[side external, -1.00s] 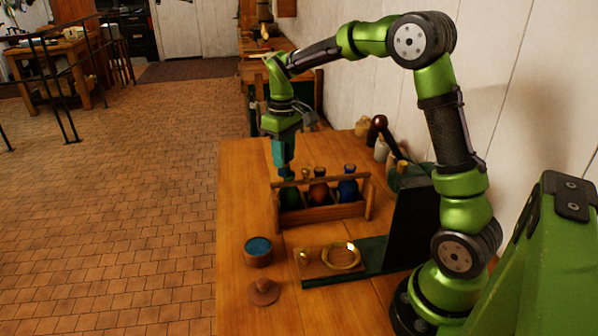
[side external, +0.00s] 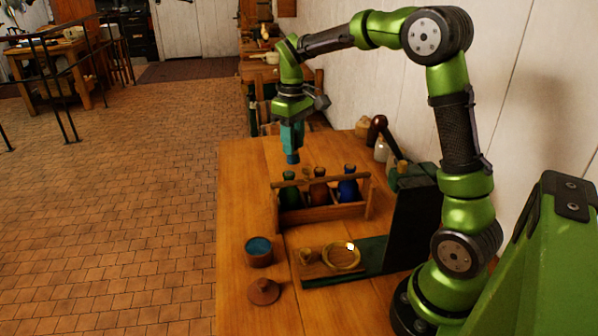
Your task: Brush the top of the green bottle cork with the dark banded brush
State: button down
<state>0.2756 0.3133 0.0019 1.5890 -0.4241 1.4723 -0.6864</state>
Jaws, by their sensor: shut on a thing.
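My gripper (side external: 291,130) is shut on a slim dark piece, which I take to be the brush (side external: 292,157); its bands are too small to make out. Its blue lower end points down, above the green bottle (side external: 289,193) with a visible gap. The green bottle stands upright in the left part of a wooden carrier (side external: 335,213). Its top shows, but the cork's surface is too small to read.
A brown bottle (side external: 319,187) and a blue bottle (side external: 347,187) share the carrier, under its handle bar. In front are a pot with blue contents (side external: 258,257), a brown lid (side external: 263,291) and a board with a brass ring (side external: 342,257). Several jars stand along the wall.

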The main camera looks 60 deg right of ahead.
jog(key=shift+r, duration=2.4)
